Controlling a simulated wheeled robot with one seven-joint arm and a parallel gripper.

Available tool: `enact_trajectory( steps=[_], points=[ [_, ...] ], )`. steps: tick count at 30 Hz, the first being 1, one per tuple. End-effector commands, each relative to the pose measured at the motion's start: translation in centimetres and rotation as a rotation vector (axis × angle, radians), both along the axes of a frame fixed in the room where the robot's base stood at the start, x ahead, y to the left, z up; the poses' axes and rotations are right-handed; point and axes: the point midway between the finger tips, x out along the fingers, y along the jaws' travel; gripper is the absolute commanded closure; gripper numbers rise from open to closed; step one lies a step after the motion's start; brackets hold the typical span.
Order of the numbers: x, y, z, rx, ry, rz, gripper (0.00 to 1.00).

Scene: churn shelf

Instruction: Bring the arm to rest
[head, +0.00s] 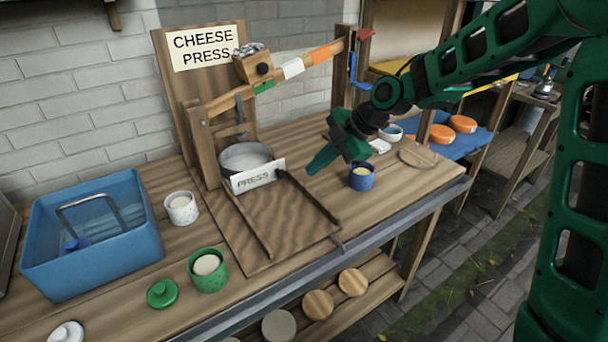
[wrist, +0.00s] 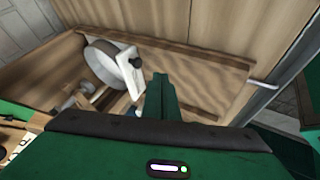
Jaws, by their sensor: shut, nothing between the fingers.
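My gripper (head: 322,160) is green and hangs in the air above the right part of the wooden bench, to the right of the cheese press. Its fingers are together with nothing between them. In the wrist view the closed fingers (wrist: 160,98) point over the press board. The green arm reaches in from the right of the head view. The cheese press (head: 180,110) has a wooden back board with a sign, a lever with coloured bands, and a metal pot (head: 245,158) with a white PRESS plate (head: 258,175) in front.
A blue cup (head: 362,177) stands below and right of my gripper. A blue tub (head: 90,235), a white cup (head: 181,207), a green cup (head: 208,270) and a green lid (head: 162,293) are at the left. Orange cheeses (head: 442,134) lie on a blue surface behind.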

Motion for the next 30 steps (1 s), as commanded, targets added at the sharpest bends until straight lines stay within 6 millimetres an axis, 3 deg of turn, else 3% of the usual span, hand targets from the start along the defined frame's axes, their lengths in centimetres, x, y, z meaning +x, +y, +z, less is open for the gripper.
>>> enact_trajectory(
  steps=[8,11,14,20,24,30],
  points=[
    [-0.5,-1.9,1.8,-0.005,0.009,-0.020,1.00],
    [-1.1,-4.4,2.1,-0.029,0.055,-0.120,1.00],
    [-2.6,-9.1,2.2,-0.068,0.144,-0.321,1.00],
    [-8.9,-20.4,2.5,-0.124,0.372,-0.893,1.00],
    [-15.2,-27.1,2.5,-0.121,0.524,-1.320,1.00],
    [-25.7,-33.5,1.9,-0.063,0.722,-1.926,1.00]
  ],
)
